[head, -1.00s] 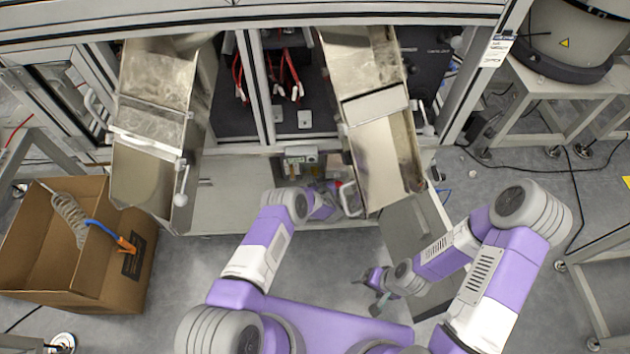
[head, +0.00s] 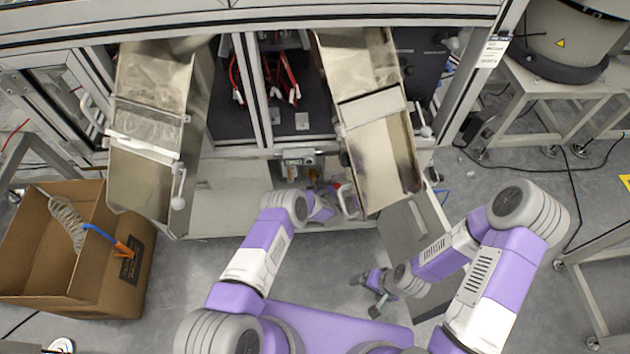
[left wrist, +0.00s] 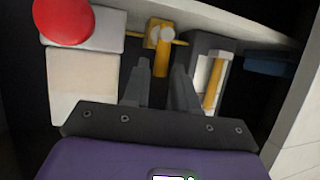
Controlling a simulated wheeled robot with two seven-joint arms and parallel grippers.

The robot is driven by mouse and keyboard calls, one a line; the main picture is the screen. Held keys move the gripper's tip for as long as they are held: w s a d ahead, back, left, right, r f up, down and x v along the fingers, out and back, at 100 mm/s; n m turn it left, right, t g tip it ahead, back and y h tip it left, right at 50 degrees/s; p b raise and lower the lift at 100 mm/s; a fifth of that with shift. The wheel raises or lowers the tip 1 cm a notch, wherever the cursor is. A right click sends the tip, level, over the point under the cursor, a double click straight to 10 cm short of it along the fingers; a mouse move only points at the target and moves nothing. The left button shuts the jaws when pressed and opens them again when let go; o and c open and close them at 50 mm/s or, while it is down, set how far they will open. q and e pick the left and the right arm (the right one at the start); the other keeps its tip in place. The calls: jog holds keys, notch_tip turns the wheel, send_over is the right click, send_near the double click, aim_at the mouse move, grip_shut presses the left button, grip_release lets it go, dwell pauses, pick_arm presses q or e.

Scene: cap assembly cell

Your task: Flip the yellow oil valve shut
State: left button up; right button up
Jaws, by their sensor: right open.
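In the left wrist view a yellow valve (left wrist: 162,42) with a round head, a thin crossbar and a downward stem sits just beyond my left gripper (left wrist: 161,66). The two dark fingers are apart, with the yellow stem showing between them. I cannot tell whether they touch it. A second yellow bar (left wrist: 214,82) stands in a grey and white housing to the right. In the head view a small yellow spot (head: 313,174) shows under the machine's front; my left arm hides most of that area. My right gripper (head: 365,294) is open and empty, low over the floor.
A red round button (left wrist: 63,20) on a pale box is left of the valve. Two metal chutes (head: 147,130) (head: 375,140) hang on both sides of the left arm's reach. A cardboard box (head: 110,285) stands at left. Floor between box and left arm is clear.

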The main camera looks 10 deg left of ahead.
pick_arm(q)
jog(key=p+v, duration=0.3)
jog(key=v, duration=0.4)
jog(key=shift+s+r, duration=0.1)
dwell(0.4)
jog(key=s+r+m+g+h+p, duration=0.1)
jog(key=s+r+g+h, duration=0.2)
jog(key=s, duration=0.7)
jog(key=s+d+r+m+g+h+p, duration=0.1)
jog(key=s+r+g+h, duration=0.3)
jog(key=s, duration=0.7)
jog(key=s+r+g+h+p, duration=0.3)
jog(key=s+r, duration=0.3)
jog(key=s, duration=0.5)
jog(key=shift+r+m+g, duration=0.35)
jog(key=shift+m+g, duration=0.05)
jog(key=shift+g, duration=0.2)
jog(key=shift+d, duration=0.15)
